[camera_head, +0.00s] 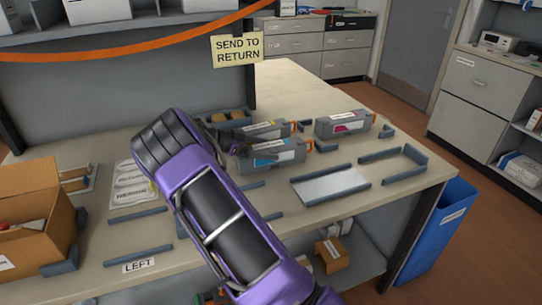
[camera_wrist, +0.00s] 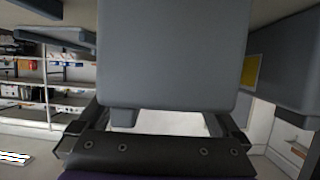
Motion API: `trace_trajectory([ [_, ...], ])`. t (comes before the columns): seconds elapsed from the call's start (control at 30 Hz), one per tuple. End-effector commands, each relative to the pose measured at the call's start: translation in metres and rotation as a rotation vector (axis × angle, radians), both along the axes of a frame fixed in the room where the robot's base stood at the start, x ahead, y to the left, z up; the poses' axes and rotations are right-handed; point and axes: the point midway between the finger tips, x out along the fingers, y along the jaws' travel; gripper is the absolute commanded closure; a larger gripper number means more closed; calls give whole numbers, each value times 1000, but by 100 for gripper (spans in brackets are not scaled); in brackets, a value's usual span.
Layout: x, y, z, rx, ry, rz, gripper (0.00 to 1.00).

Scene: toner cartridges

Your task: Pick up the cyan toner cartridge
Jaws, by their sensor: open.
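The cyan toner cartridge (camera_head: 275,153) lies on the worktop, grey with a white and cyan label and an orange end at the right. My gripper (camera_head: 232,146) is at its left end, partly hidden behind my purple arm. In the wrist view a large plain grey body (camera_wrist: 170,55) fills the middle, between and beyond the fingers of my open gripper (camera_wrist: 155,138). It looks like the cartridge's end, but no label shows there. I cannot tell whether the fingers touch it.
A second cartridge (camera_head: 262,129) lies close behind the cyan one. A magenta cartridge (camera_head: 343,123) lies to the right. Low grey rails (camera_head: 379,156) and a pale plate (camera_head: 330,187) are in front. A cardboard box (camera_head: 40,225) stands at left; an orange strap (camera_head: 130,40) hangs above.

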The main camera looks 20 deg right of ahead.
Motion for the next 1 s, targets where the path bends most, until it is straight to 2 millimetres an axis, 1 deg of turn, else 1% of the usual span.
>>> trace_trajectory([
  [0.1, 0, 1, 0, 0, 0, 1, 0],
  [0.17, 0, 1, 0, 0, 0, 1, 11],
  [0.2, 0, 1, 0, 0, 0, 1, 18],
  [0.37, 0, 1, 0, 0, 0, 1, 47],
  [0.4, 0, 1, 0, 0, 0, 1, 54],
  [0.47, 0, 1, 0, 0, 0, 1, 65],
  [0.6, 0, 1, 1, 0, 0, 1, 90],
  [0.67, 0, 1, 1, 0, 0, 1, 100],
  [1.0, 1, 1, 4, -3, -3, 1, 100],
])
